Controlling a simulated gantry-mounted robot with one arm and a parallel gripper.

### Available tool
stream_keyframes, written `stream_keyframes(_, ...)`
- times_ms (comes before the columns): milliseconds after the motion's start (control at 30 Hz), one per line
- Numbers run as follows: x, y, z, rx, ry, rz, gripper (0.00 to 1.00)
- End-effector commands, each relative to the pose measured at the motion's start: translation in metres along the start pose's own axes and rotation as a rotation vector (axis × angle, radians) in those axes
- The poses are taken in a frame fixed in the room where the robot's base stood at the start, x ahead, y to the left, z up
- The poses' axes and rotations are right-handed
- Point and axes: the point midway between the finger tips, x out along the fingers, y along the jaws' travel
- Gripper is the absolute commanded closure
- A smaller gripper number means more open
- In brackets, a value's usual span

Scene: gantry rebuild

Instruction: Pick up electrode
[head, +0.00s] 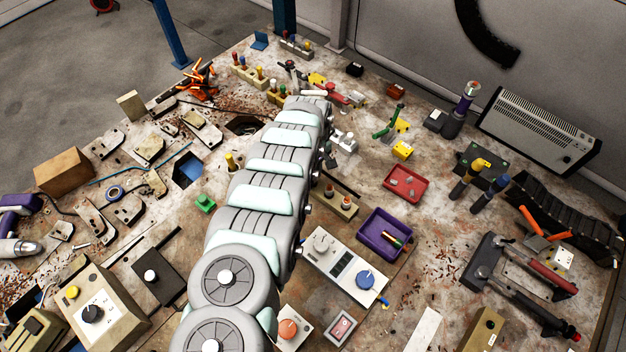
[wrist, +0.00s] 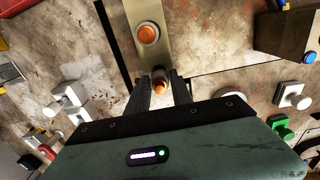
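In the wrist view, the two dark fingers of my gripper (wrist: 160,88) are parted. A small peg with an orange end (wrist: 159,90) and a grey-brown collar shows between them. I see no clear sign that the fingers press on it. It stands at the near end of a tan block (wrist: 152,12). A second orange-topped peg (wrist: 148,34) stands on the same block, farther from the fingers. No thing is labelled as the electrode, so I cannot tell for sure which peg it is. In the head view my arm hides the gripper.
White clip-like pieces (wrist: 66,98) lie left in the wrist view, and a green piece (wrist: 282,124) lies right. A box with a blue button (wrist: 310,57) is at upper right. In the head view, a red tray (head: 405,197) and a purple tray (head: 372,242) sit right of my arm on a cluttered bench.

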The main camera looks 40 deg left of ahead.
Motion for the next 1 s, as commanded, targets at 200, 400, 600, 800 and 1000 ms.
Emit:
stream_keyframes(200,0.0,-0.0001,0.0,0.0,0.0,0.0,0.92)
stream_keyframes(400,0.0,-0.0001,0.0,0.0,0.0,0.0,1.0)
stream_keyframes(600,0.0,-0.0002,0.0001,0.0,0.0,-0.001,1.0)
stream_keyframes(800,-0.0001,-0.0001,0.0,0.0,0.0,0.0,1.0)
stream_keyframes(1000,-0.0032,0.0003,-0.0003,0.001,0.0,0.0,1.0)
